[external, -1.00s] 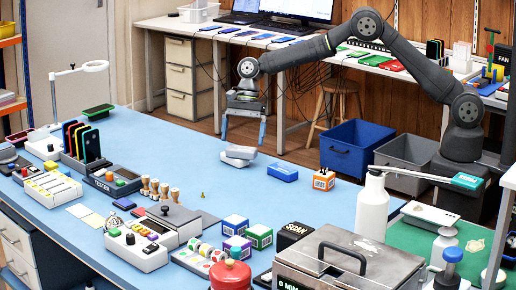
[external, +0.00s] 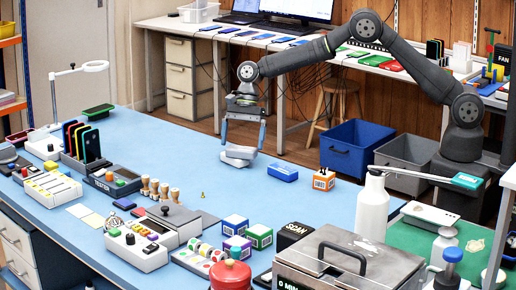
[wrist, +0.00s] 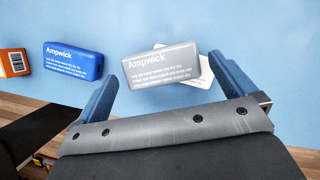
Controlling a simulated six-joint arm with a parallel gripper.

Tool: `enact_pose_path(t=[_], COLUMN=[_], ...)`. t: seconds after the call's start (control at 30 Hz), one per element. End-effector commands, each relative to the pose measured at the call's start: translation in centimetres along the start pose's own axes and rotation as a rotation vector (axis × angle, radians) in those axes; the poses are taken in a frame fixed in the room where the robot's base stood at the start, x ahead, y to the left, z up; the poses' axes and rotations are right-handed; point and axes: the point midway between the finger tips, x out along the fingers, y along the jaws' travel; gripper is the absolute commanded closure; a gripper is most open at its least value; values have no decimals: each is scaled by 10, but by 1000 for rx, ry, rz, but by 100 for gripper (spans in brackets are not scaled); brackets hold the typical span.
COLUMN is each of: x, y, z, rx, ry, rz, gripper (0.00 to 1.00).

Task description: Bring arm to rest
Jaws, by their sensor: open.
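My gripper (external: 241,149) hangs from my arm over the far part of the blue table (external: 330,200). Its two blue fingers are apart and nothing is between them that it grips. In the wrist view my gripper (wrist: 165,85) also shows its fingers spread. A grey box labelled Ampwick (wrist: 160,66) lies just beyond the fingertips, partly on top of a white piece (wrist: 204,72). In the external view the grey box (external: 239,152) lies directly below my gripper.
A blue Ampwick box (external: 283,172) and an orange box with a barcode (external: 324,179) lie to the right of my gripper. A blue bin (external: 352,148) and a grey bin (external: 405,158) stand beyond the table edge. The table's middle is mostly clear.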

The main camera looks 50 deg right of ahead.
Motion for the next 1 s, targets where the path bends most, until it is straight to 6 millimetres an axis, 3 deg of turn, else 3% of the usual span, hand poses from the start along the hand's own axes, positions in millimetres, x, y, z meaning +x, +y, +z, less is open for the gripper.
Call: enact_pose_path(t=[0.07, 0.3, 0.97, 1.0], x=[18, -30, -134, -126], y=[1, 0, 34, 28], z=[-1, 14, -63, -56], rx=[0, 1, 3, 13], ry=[1, 0, 1, 4], rz=[4, -3, -2, -4], gripper=[0, 0, 0, 0])
